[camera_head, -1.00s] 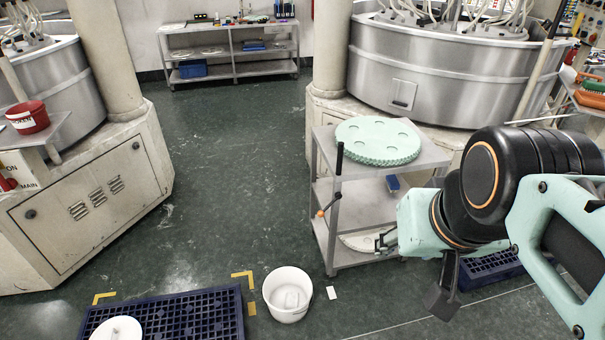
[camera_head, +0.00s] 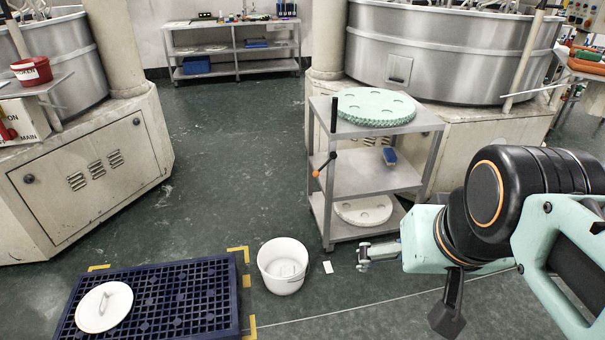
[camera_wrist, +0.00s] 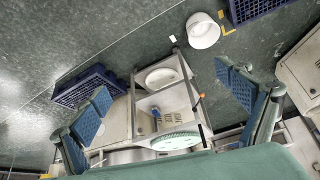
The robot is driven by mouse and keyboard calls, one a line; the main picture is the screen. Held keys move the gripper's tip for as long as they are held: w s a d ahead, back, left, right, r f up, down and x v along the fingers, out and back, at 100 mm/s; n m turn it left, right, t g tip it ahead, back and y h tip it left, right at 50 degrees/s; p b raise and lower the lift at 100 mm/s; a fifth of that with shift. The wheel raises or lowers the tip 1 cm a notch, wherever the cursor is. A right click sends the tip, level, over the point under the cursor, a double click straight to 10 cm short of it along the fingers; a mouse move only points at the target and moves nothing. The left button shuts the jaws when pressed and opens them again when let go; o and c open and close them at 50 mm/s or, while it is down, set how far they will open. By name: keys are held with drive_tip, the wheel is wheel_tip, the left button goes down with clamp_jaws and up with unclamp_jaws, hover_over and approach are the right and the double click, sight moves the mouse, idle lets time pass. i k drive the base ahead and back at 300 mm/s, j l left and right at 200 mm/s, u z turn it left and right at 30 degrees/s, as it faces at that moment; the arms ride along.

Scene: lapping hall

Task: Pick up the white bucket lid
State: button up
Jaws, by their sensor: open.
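The white bucket lid (camera_head: 104,306) lies flat on the dark blue grid pallet (camera_head: 190,300) at the lower left of the head view. A raised handle shows on its top. My gripper (camera_head: 364,256) is at the right, well apart from the lid, with the white bucket (camera_head: 282,266) between them. In the wrist view my gripper (camera_wrist: 165,100) has its two blue finger pads spread wide with nothing between them. The wrist view shows the bucket (camera_wrist: 203,31) at the top and a corner of the pallet (camera_wrist: 258,8), but not the lid.
A grey shelf cart (camera_head: 375,180) holding a pale green perforated disc (camera_head: 376,106) stands just behind my gripper. A small white card (camera_head: 328,267) lies beside the bucket. A beige machine base (camera_head: 90,180) stands at the left. The floor between the machines is clear.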

sight(103, 308)
drive_tip(key=u, duration=2.05)
